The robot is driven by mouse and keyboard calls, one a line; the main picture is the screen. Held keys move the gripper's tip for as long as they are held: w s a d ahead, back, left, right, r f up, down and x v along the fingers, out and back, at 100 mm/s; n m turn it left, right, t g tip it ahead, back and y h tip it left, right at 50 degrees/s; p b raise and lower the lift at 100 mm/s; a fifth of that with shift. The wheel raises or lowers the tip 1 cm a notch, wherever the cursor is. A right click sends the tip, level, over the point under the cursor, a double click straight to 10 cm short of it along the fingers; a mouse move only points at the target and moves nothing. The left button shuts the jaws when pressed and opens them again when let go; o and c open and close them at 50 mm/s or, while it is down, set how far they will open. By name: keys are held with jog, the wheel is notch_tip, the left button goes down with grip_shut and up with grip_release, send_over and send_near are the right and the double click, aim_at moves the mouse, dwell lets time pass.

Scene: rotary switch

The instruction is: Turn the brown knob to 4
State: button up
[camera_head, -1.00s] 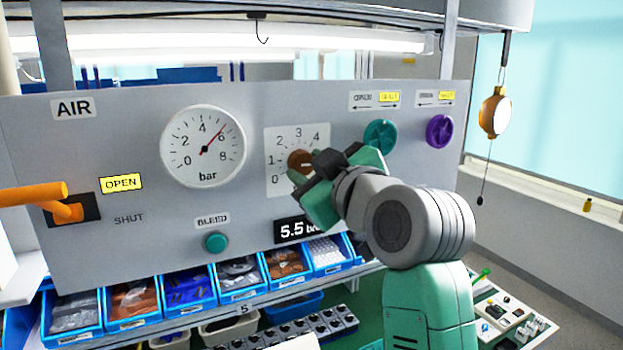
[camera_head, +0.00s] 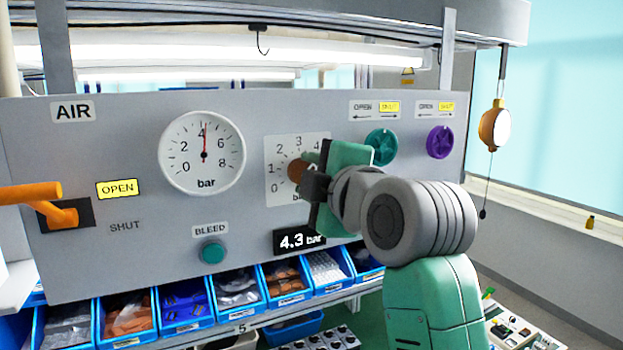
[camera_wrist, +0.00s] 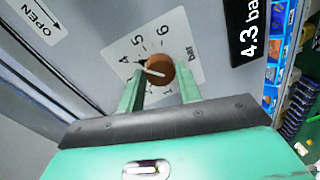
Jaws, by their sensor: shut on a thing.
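The brown knob (camera_head: 296,170) sits on a white scale plate (camera_head: 272,150) on the grey panel, partly hidden by my gripper in the head view. In the wrist view the knob (camera_wrist: 160,68) is between my two fingers, and my gripper (camera_wrist: 160,85) is shut on it. The knob's white pointer line points close to the 4 on the scale plate (camera_wrist: 186,45). The digital display (camera_head: 300,241) reads 4.3 bar. The round gauge (camera_head: 202,153) has its red needle just past 4. My gripper (camera_head: 308,180) also shows in the head view, turned upright.
A teal knob (camera_head: 381,147) and a purple knob (camera_head: 439,142) stand right of the scale plate. An orange lever (camera_head: 35,196) and a teal bleed button (camera_head: 212,252) are on the left and below. Blue bins (camera_head: 180,305) line the shelf under the panel.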

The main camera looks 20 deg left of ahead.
jog(key=shift+n, duration=0.6)
jog(key=o, duration=1)
jog(key=b+v, duration=0.2)
jog(key=v, duration=0.6)
jog(key=shift+a, duration=0.1)
jog(key=shift+r, duration=0.1)
